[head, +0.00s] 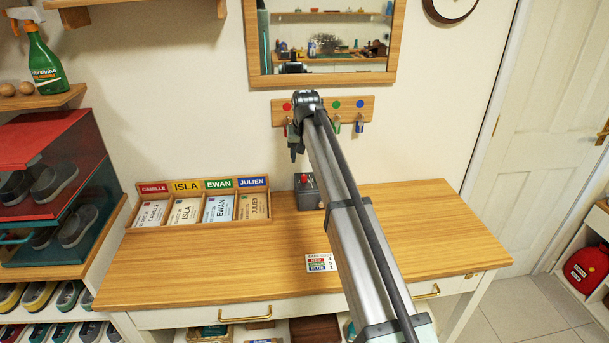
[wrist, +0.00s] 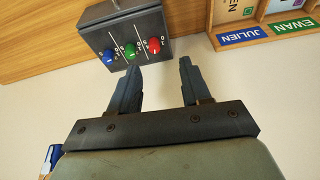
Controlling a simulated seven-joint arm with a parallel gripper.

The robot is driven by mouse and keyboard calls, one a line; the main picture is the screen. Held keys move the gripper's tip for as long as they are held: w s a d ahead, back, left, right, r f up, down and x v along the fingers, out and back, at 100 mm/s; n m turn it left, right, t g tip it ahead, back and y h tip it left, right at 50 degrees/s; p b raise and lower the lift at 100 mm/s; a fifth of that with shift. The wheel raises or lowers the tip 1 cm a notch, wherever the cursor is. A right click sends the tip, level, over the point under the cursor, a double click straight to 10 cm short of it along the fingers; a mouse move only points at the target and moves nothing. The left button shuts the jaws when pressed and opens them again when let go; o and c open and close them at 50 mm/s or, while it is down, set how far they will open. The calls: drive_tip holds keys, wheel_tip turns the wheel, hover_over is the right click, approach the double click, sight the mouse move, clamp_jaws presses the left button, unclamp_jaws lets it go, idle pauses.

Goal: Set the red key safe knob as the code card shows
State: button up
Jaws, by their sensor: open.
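The grey key safe (head: 308,195) stands at the back of the desk against the wall, partly hidden by my arm. In the wrist view the key safe (wrist: 128,22) shows a row of three knobs: blue (wrist: 109,56), green (wrist: 130,49) and red (wrist: 155,45), with small white marks around them. The red knob also shows in the head view (head: 304,180). My gripper (wrist: 160,65) is open and empty, its fingertips apart from the knobs; the red knob appears just beyond the gap. The code card (head: 320,262) lies on the desk; its digits are too small to read.
A wooden name tray (head: 200,220) with cards stands left of the safe. A key rack (head: 345,104) with coloured dots hangs above, under a mirror (head: 322,81). The desk (head: 200,270) is mostly clear. Shoe boxes (head: 65,185) stand at the left.

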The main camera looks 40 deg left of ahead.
sight(304, 176)
drive_tip(key=w+f+n, duration=0.1)
drive_tip(key=f, duration=0.2)
drive_tip(key=w+a+f+n+y, duration=0.1)
drive_tip(key=f, duration=0.2)
drive_tip(key=w+a+f+n, duration=0.1)
drive_tip(key=w+f, duration=0.1)
drive_tip(key=f, duration=0.2)
drive_tip(key=shift+n, duration=0.3)
idle(0.4)
drive_tip(key=shift+c, duration=0.3)
clamp_jaws()
